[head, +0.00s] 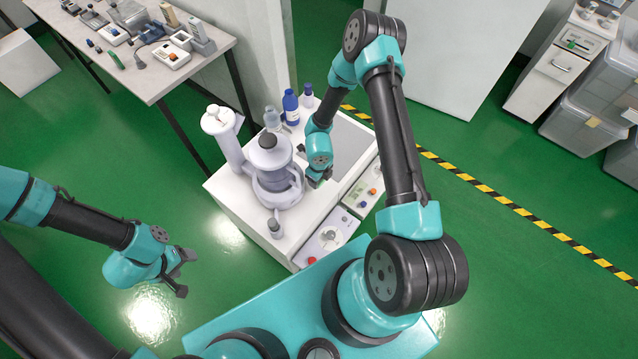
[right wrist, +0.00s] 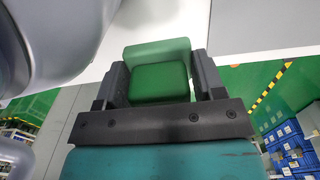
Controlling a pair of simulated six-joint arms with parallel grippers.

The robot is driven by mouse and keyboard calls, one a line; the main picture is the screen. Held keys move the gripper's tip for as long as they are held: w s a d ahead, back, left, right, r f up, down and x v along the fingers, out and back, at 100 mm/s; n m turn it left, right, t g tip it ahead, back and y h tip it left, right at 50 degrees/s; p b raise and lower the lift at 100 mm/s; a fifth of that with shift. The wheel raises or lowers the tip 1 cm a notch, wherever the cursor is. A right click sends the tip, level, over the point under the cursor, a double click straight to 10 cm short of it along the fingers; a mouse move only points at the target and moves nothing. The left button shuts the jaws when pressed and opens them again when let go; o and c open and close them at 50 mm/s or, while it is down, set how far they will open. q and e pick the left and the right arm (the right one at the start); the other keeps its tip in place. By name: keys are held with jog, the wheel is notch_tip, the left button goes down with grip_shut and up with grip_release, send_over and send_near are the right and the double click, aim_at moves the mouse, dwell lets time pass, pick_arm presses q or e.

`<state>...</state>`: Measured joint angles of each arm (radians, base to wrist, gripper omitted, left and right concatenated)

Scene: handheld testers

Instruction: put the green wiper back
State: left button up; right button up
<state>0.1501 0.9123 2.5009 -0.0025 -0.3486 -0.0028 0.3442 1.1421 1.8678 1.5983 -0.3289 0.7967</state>
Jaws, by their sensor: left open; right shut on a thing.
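The green wiper (right wrist: 158,78) is a green block between the two dark fingers of my right gripper in the right wrist view. My right gripper (right wrist: 160,70) is shut on it. In the head view my right gripper (head: 319,180) is low over the white bench (head: 232,187), just right of the grey machine. The wiper cannot be made out there, and I cannot tell whether it touches the bench. My left gripper (head: 186,273) is open and empty over the green floor, left of the bench.
The grey machine (head: 277,192) with a round dark top stands close to my right gripper. A blue bottle (head: 291,107) and other bottles stand behind. A grey panel (head: 348,140) lies right of my arm. Control boxes (head: 327,236) with knobs line the front. A table with testers stands back left.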

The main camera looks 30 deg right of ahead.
jog(key=shift+f, duration=0.5)
jog(key=shift+f, duration=1.9)
jog(key=shift+f, duration=0.1)
jog(key=o, duration=0.9)
notch_tip(320, 180, up, 12)
jog(key=shift+r, duration=0.15)
